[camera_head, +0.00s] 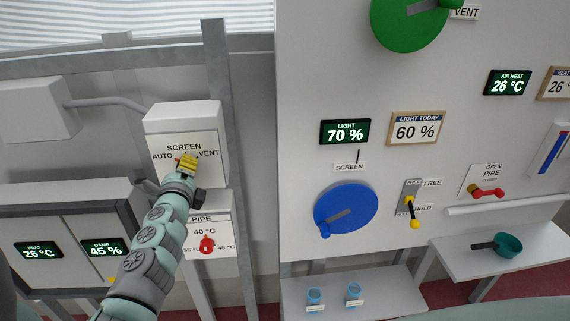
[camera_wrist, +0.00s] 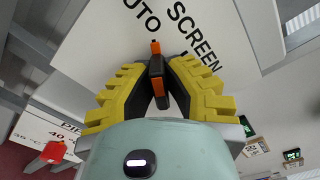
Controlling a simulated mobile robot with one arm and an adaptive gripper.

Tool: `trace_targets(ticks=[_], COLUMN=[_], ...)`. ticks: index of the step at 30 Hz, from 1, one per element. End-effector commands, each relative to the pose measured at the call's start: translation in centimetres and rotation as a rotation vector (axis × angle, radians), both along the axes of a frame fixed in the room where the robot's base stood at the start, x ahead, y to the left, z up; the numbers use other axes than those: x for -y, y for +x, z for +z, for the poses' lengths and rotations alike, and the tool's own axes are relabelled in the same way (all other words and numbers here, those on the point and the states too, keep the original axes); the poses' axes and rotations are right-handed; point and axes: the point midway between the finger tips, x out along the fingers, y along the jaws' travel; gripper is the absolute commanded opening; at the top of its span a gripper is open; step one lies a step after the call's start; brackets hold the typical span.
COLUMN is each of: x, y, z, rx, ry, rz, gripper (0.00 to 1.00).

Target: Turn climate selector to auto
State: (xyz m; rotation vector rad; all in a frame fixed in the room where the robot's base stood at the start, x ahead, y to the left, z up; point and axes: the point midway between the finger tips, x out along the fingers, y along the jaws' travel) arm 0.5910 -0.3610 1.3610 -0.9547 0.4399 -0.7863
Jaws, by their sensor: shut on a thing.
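The climate selector is a white box (camera_head: 182,119) on the left, marked SCREEN at the top, AUTO at the left and VENT at the right. In the wrist view its face (camera_wrist: 95,45) shows SCREEN and AUTO; VENT is not seen there. Its dark handle with orange ends (camera_wrist: 156,72) stands between my yellow fingers. The orange tip points up in the wrist view, close to the end of the word AUTO. My gripper (camera_head: 187,162) is shut on this handle, which also shows in the wrist view (camera_wrist: 158,85). In the head view the fingers hide most of the handle.
Below the selector is a pipe dial with a red knob (camera_head: 207,244). A grey post (camera_head: 217,75) stands just right of the selector. The right panel carries a blue dial (camera_head: 346,210), a green dial (camera_head: 408,22), a yellow-tipped lever (camera_head: 414,223) and a red valve handle (camera_head: 488,191).

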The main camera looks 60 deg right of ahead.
Motion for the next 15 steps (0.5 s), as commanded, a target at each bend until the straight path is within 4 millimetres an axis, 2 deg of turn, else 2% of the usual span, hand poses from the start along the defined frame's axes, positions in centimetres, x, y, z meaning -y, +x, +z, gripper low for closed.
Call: trace_targets(ticks=[15], x=[-0.03], y=[-0.02], z=[-0.22], rx=[-0.037], ry=[-0.026], rz=[0.001], gripper=[0.00])
